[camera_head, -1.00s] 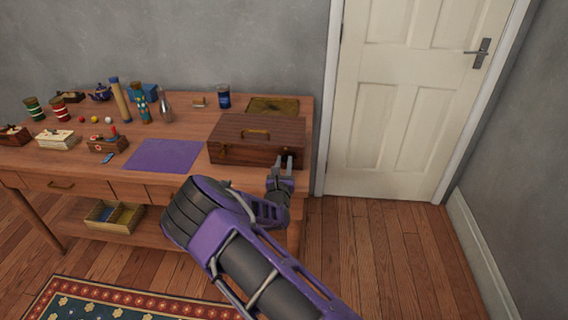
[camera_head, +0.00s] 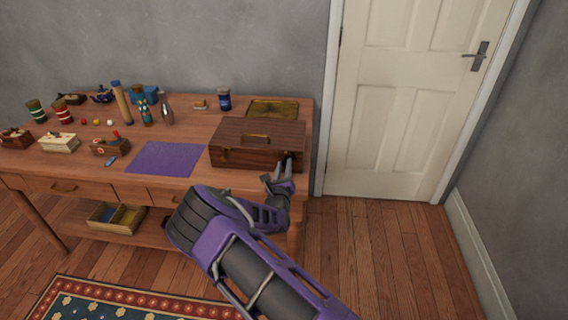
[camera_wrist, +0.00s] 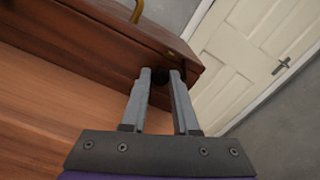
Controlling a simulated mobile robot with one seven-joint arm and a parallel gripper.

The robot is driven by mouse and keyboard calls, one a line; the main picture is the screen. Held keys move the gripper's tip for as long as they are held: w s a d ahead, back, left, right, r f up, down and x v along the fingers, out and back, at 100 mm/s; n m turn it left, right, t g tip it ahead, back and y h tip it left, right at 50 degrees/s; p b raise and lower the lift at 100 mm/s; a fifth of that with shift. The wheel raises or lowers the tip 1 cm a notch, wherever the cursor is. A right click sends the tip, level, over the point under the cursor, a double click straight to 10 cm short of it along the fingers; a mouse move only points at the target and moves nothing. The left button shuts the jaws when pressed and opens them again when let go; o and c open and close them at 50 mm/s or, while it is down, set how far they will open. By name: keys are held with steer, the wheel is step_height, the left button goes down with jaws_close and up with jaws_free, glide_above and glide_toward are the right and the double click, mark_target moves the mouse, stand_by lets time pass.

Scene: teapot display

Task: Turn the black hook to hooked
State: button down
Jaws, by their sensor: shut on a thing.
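The brown wooden case (camera_head: 240,150) stands shut at the right end of the table, with a brass handle on its lid. In the wrist view the case (camera_wrist: 90,50) fills the upper left. My gripper (camera_head: 288,163) is at the right part of the case's front face. In the wrist view my gripper (camera_wrist: 160,74) has its two fingertips close together at the case front, on either side of a small dark piece, the black hook (camera_wrist: 160,77). The fingers hide most of the hook, and its exact turn cannot be told.
A blue jar (camera_head: 224,99) and a brass-coloured tray (camera_head: 273,109) stand behind the case. A white door (camera_head: 415,90) is to the right.

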steer(key=n+p, duration=0.1)
steer(key=n, duration=0.3)
steer(key=shift+n+p, duration=0.7)
steer(key=shift+n, duration=1.5)
steer(key=c, duration=0.7)
jaws_free()
steer(key=s, duration=1.1)
steer(key=s+p, duration=0.1)
steer(key=s, duration=0.5)
steer(key=shift+s+a, duration=0.25)
